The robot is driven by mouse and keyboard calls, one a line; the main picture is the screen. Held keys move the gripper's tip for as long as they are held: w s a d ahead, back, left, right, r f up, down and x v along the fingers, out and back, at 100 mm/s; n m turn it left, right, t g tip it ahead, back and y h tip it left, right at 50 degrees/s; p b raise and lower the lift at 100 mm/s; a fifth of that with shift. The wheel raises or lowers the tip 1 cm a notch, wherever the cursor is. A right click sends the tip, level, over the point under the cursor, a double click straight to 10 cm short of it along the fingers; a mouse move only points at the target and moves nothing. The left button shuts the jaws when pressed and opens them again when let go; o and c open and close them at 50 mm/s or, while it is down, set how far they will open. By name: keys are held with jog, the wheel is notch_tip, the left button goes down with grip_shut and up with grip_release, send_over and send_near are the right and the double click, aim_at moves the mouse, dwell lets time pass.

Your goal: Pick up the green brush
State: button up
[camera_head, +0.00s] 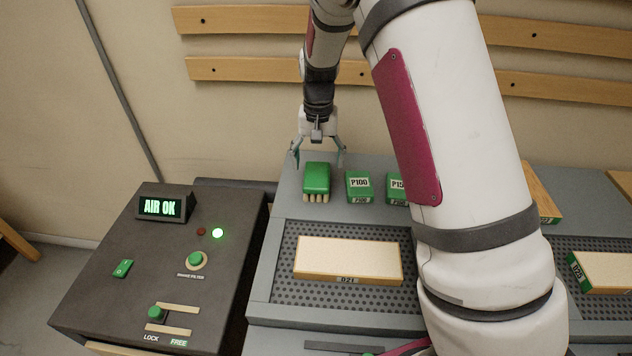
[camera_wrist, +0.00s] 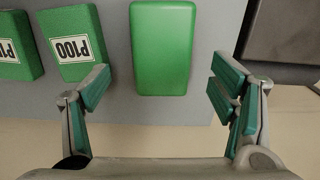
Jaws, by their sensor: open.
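The green brush (camera_head: 316,180) stands on the grey bench top at the back left, with pale bristles showing under its green body. In the wrist view the brush (camera_wrist: 162,48) is a green rounded block, lying ahead of the fingers and roughly midway between them. My gripper (camera_head: 318,158) is above and behind the brush, pointing down. In the wrist view my gripper (camera_wrist: 160,95) has its fingers wide apart with nothing between the tips. The fingers do not appear to touch the brush. My upper arm hides part of the bench to the right.
A green P100 block (camera_head: 359,187) stands close to the brush's right, with a P150 block (camera_head: 396,188) beyond. A wooden board (camera_head: 347,260) lies on the perforated panel in front. A dark control box (camera_head: 160,265) is at left; wooden wall rails (camera_head: 265,70) are behind.

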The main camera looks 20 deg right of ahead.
aim_at(317, 174)
jog(key=shift+s+a+f+b, duration=0.1)
jog(key=shift+f+b, duration=0.35)
jog(key=shift+f, duration=0.9)
jog(key=shift+s+a+f+b, duration=0.1)
jog(key=shift+f+b, duration=0.3)
jog(key=shift+f, duration=0.95)
jog(key=shift+r, duration=0.1)
jog(key=c, duration=1.4)
